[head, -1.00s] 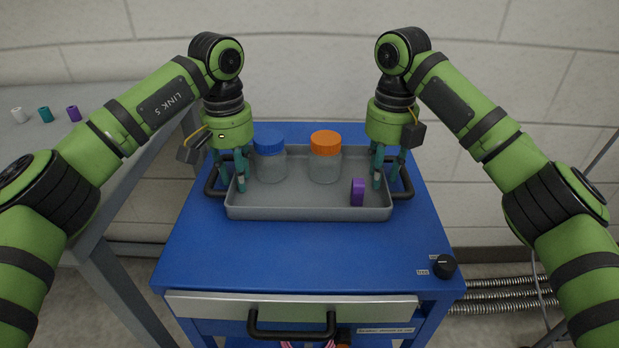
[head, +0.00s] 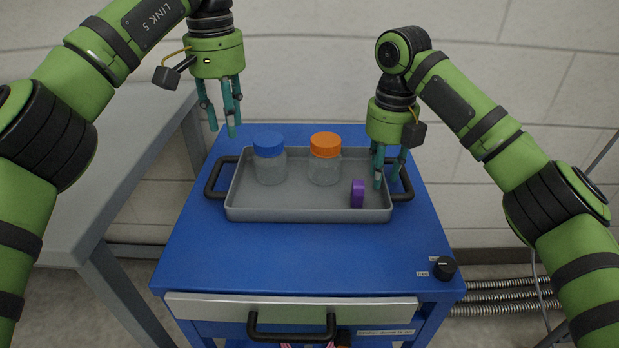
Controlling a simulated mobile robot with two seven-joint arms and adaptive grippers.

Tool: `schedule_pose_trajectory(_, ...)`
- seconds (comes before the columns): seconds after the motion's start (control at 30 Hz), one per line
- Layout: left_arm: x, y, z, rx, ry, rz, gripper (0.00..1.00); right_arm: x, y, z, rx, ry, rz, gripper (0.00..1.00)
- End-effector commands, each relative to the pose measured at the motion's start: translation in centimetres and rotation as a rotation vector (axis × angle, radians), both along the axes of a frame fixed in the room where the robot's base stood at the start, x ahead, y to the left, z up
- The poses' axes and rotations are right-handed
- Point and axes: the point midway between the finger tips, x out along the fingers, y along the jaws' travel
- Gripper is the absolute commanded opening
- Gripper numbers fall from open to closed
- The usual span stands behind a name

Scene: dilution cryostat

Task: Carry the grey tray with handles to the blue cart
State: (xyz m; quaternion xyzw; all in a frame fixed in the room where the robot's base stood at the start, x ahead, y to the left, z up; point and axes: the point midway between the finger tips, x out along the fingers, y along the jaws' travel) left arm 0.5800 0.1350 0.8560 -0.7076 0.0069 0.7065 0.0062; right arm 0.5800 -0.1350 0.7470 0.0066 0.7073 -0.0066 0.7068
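The grey tray (head: 300,214) with black handles rests on the top of the blue cart (head: 290,258). It carries a jar with a blue lid (head: 269,160), a jar with an orange lid (head: 325,160) and a small purple piece (head: 357,194). My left gripper (head: 225,128) hangs empty and open above the tray's left handle (head: 213,178), clear of it. My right gripper (head: 386,178) is down at the right handle (head: 405,183), its fingers on either side of the tray's right wall region. Whether those fingers grip the handle is hard to see.
A grey table (head: 90,200) stands at the left, close to the cart. The cart has a black knob (head: 444,267) at its front right corner and a drawer with a black handle (head: 291,334). The cart top in front of the tray is bare.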

Motion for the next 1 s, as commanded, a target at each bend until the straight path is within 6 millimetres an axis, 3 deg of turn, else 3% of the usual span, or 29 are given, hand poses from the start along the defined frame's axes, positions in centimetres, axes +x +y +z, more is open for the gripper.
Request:
schedule_pose_trajectory(0.5, 0.0, 0.0, 0.0, 0.0, 0.0, 0.0, 0.32, 0.0, 0.0, 9.8, 0.0, -0.005, -0.003, 0.32)
schedule_pose_trajectory(0.7, 0.0, 0.0, 0.0, 0.0, 0.001, 0.0, 0.32, 0.0, 0.0, 11.4, 0.0, -0.001, -0.001, 0.32)
schedule_pose_trajectory(1.0, 0.0, 0.0, 0.0, 0.0, 0.001, 0.0, 0.32, 0.0, 0.0, 11.6, 0.001, -0.001, 0.0, 0.32)
